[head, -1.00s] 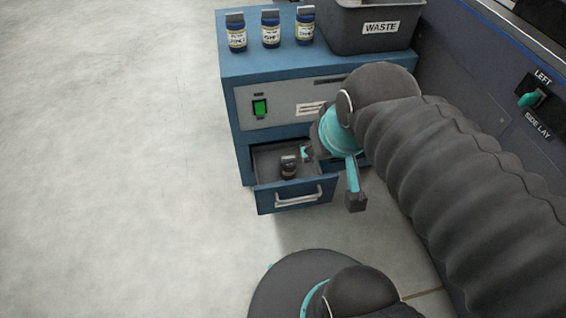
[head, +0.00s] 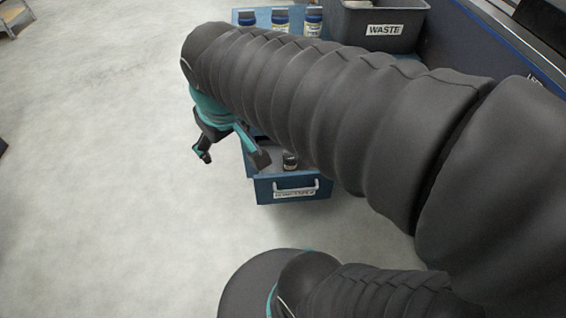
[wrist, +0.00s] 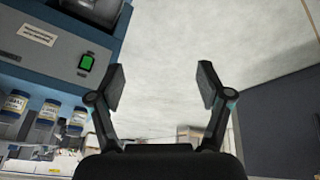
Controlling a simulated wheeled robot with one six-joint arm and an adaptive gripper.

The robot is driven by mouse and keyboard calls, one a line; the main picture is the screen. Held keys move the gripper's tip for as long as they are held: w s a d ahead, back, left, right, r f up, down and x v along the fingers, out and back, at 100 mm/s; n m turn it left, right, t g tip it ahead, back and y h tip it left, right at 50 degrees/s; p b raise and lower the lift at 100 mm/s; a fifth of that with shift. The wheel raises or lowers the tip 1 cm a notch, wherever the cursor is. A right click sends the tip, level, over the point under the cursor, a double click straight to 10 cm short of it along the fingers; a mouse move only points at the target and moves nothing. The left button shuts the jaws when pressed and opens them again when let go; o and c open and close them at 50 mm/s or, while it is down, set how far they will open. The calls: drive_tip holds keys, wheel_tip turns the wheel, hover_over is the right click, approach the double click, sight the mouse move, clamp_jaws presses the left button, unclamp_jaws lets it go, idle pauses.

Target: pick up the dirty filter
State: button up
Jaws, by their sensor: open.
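A small dark cartridge (head: 290,160), which looks like the dirty filter, stands in the open bottom drawer (head: 292,190) of a blue cabinet. My gripper (head: 232,158) is open and empty, to the left of the drawer in the head view and apart from the cartridge. One finger overlaps the drawer's left side in that picture. In the wrist view, my gripper (wrist: 160,86) has both fingers spread over bare floor. The drawer shows at the upper left there, and I cannot make out the cartridge in it.
Several blue jars with pale labels (head: 280,22) and a grey waste bin (head: 384,30) stand on the cabinet top. My arm hides most of the cabinet's front. The cabinet's green switch (wrist: 86,62) shows in the wrist view. The floor (head: 110,180) at the left is clear.

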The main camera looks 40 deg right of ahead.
drive_tip(key=w+d+f+n+g+h, duration=0.2)
drive_tip(key=w+d+f+n+g, duration=0.15)
drive_tip(key=w+f, duration=0.55)
drive_tip(key=w+d+f+n+g+h, duration=0.2)
drive_tip(key=w+d+f+g+h, duration=0.15)
drive_tip(key=w, duration=0.95)
drive_tip(key=w+d+f+n+g+h, duration=0.1)
drive_tip(key=w+f, duration=0.2)
drive_tip(key=f, duration=0.4)
drive_tip(key=w+d+f+n+g+h, duration=0.1)
drive_tip(key=w+f+n, duration=0.15)
drive_tip(key=f, duration=0.45)
drive_tip(key=n+g+h+p, duration=0.2)
approach(285, 151)
drive_tip(key=x, duration=0.9)
drive_tip(key=shift+s+d+r, duration=0.1)
drive_tip(key=shift+s+d, duration=0.15)
drive_tip(key=shift+p+x, duration=0.35)
drive_tip(key=shift+x, duration=2.15)
drive_tip(key=c, duration=1.3)
